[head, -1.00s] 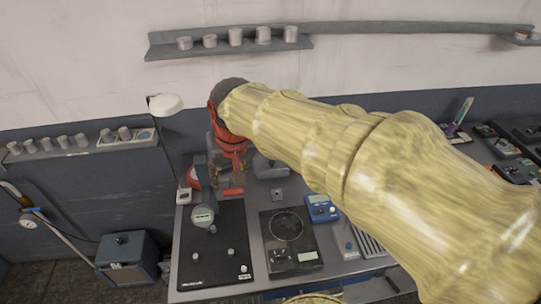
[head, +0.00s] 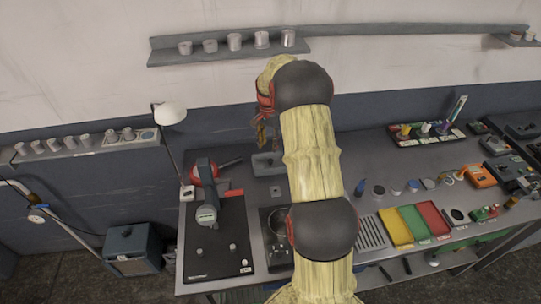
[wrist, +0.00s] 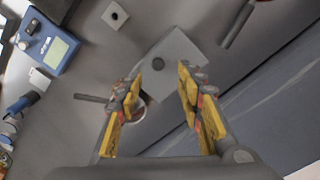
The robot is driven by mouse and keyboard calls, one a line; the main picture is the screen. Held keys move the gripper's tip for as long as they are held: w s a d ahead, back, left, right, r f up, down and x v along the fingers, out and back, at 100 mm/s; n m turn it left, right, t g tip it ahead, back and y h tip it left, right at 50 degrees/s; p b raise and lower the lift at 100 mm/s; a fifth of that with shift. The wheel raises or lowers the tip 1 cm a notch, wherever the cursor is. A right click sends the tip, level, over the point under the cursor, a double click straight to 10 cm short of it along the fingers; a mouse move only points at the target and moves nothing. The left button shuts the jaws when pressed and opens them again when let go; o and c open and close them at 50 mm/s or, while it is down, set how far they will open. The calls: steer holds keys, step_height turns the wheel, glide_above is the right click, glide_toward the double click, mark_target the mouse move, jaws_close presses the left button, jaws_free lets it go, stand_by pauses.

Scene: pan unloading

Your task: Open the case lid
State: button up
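A grey square-topped box (wrist: 182,45) with a dark round spot, a knob or a hole, lies ahead of my fingertips in the wrist view. In the head view it is the low grey box (head: 266,166) at the back of the bench. It may be the case; I cannot make out a lid edge. My gripper (wrist: 172,72) is open, with its yellow-and-red fingers apart and nothing seen between them. In the head view my gripper (head: 262,130) hangs above the back of the bench near this box, partly hidden by my arm.
A small grey block (wrist: 115,15) and a blue device with a display (wrist: 53,47) lie nearby. A round item with a dark handle (wrist: 90,97) is partly behind the left finger. A red pan (head: 205,172) and desk lamp (head: 170,114) stand left. Coloured trays (head: 411,222) lie right.

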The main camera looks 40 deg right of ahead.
mark_target(270, 160)
steer(key=shift+d+f, duration=0.55)
steer(key=shift+f, duration=0.2)
step_height(270, 160, down, 8)
steer(key=shift+r, duration=0.25)
steer(key=shift+c, duration=0.5)
steer(key=c, duration=0.7)
jaws_close()
